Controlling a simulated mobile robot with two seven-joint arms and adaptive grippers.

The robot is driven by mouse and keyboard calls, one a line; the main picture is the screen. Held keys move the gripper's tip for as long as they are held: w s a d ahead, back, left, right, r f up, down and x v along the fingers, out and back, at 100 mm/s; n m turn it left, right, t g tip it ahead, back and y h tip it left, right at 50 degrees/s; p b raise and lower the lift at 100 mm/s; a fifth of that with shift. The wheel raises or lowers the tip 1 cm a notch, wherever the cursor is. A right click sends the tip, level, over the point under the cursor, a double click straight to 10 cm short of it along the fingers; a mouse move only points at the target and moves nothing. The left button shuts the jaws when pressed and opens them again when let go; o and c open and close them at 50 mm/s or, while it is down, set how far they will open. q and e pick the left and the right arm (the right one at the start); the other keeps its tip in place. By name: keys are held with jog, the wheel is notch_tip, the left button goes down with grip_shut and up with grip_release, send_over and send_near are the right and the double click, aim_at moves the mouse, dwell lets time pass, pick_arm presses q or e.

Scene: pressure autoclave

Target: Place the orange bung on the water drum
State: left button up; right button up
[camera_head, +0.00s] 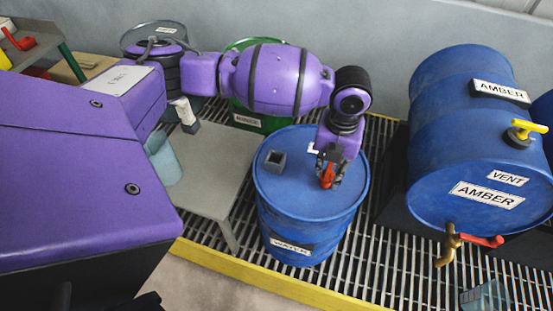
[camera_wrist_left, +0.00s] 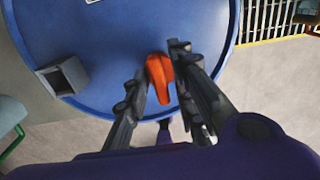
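The orange bung (camera_head: 327,175) is at the front right part of the blue water drum's top (camera_head: 290,195). It also shows in the left wrist view (camera_wrist_left: 160,78), near the drum's rim. My left gripper (camera_head: 330,172) points down over the drum with its fingers on either side of the bung. In the left wrist view the fingers lie very close to it, but I cannot tell whether they press on it. Whether the bung is seated in the lid or just above it is hidden.
A small grey square holder (camera_head: 275,160) stands on the drum top, left of the bung. A grey table (camera_head: 215,165) with a light blue cup (camera_head: 163,158) is to the left. A large blue amber drum (camera_head: 470,150) lies at the right, with a brass tap (camera_head: 448,245).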

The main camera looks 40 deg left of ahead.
aim_at(330, 169)
pick_arm(q)
notch_tip(330, 169, up, 12)
jog(key=shift+r+p, duration=0.25)
jog(key=shift+p, duration=0.1)
dwell(0.4)
